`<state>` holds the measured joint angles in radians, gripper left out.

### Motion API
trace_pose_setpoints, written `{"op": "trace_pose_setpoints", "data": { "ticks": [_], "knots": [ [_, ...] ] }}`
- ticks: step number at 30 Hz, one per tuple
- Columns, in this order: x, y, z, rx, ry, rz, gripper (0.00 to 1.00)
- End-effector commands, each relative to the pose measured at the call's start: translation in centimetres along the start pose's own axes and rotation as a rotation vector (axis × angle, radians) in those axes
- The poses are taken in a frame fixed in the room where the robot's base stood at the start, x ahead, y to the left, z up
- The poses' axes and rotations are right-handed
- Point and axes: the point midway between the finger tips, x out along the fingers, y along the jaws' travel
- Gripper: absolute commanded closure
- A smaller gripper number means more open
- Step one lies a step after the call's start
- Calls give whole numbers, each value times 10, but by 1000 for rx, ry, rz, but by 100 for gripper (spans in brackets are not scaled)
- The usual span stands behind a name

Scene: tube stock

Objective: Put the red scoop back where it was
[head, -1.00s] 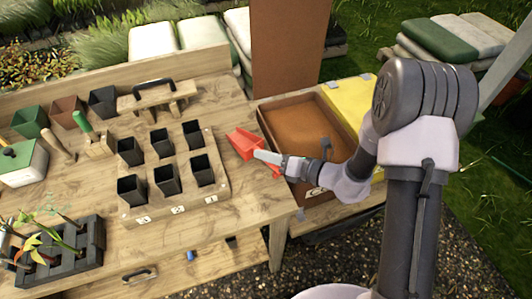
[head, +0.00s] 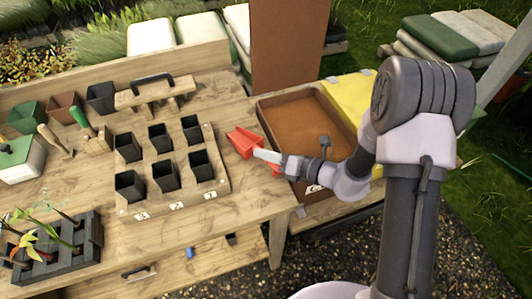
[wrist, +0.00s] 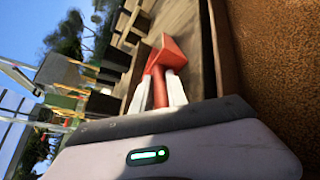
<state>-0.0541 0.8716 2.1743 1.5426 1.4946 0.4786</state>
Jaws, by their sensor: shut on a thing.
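The red scoop (head: 243,141) is at the right end of the wooden bench, beside the brown soil bin. My gripper (head: 266,156) is shut on its handle. The scoop's open end points up and left, away from my gripper. In the wrist view the red scoop (wrist: 172,52) extends from between the two pale fingers of my gripper (wrist: 158,92). I cannot tell whether the scoop touches the bench top. The soil bin (head: 262,122) lies just right of the scoop, under my wrist, and holds brown soil.
A wooden tray (head: 180,205) with several black pots stands left of the scoop. A wooden rack with a dark handle (head: 153,85) is behind it. A yellow lid or sack (head: 348,95) lies beyond the bin. Bare bench (head: 245,195) lies in front of the scoop.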

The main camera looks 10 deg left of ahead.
Motion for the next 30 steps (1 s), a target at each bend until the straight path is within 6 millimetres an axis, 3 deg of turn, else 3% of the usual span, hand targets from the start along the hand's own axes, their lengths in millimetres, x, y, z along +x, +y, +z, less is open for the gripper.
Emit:
{"op": "trace_pose_setpoints", "data": {
  "ticks": [1,2,5,16,19,23,30],
  "knots": [
    [0,-1,-1,0,0,0,100],
    [0,-1,0,0,0,0,76],
    [0,0,0,0,0,0,56],
    [-1,0,0,0,0,0,56],
    [-9,0,1,1,-1,-2,56],
    [-35,1,2,3,-4,-3,56],
    [-99,1,3,2,-5,-5,56]
  ]
}}
